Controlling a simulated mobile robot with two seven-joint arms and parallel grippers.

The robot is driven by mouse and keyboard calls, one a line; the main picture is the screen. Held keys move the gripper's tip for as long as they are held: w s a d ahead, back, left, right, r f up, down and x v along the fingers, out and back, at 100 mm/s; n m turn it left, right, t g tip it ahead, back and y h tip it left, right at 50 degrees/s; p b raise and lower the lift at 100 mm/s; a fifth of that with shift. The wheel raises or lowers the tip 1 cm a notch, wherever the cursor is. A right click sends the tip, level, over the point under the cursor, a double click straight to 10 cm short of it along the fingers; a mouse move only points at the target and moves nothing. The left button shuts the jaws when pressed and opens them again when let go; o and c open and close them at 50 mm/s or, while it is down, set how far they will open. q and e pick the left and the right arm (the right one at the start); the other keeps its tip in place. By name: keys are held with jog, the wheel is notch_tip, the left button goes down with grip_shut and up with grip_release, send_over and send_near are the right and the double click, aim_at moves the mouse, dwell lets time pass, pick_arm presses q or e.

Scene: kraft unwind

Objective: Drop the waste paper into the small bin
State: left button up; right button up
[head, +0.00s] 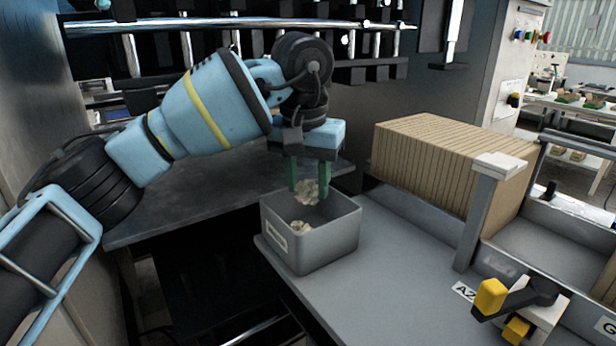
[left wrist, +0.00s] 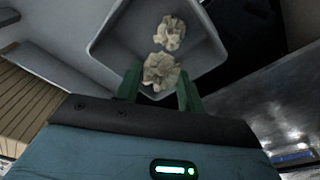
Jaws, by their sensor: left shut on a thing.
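My left gripper (head: 308,176) points down over the small grey bin (head: 326,247). It is shut on a crumpled piece of waste paper (head: 308,192), held at about the height of the bin's rim. In the left wrist view the held waste paper (left wrist: 161,71) sits between the green fingers of the left gripper (left wrist: 160,86). A second crumpled paper (head: 300,227) lies inside the bin; it also shows in the left wrist view (left wrist: 170,33). The bin (left wrist: 106,41) lies beneath both papers in that view. My right gripper is not in view.
The bin stands on a grey surface (head: 400,290) near its left edge. A stack of brown cardboard (head: 440,155) is behind it to the right. A grey post (head: 478,220) and a yellow-and-black clamp (head: 515,300) stand at the right. A dark metal table (head: 180,205) lies at the left.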

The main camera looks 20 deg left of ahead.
aim_at(305, 187)
pick_arm(q)
jog(key=o, duration=1)
jog(key=r, duration=0.5)
jog(key=s+r, duration=0.1)
jog(key=r, duration=0.1)
jog(key=shift+r, duration=0.4)
jog(key=shift+f, duration=0.1)
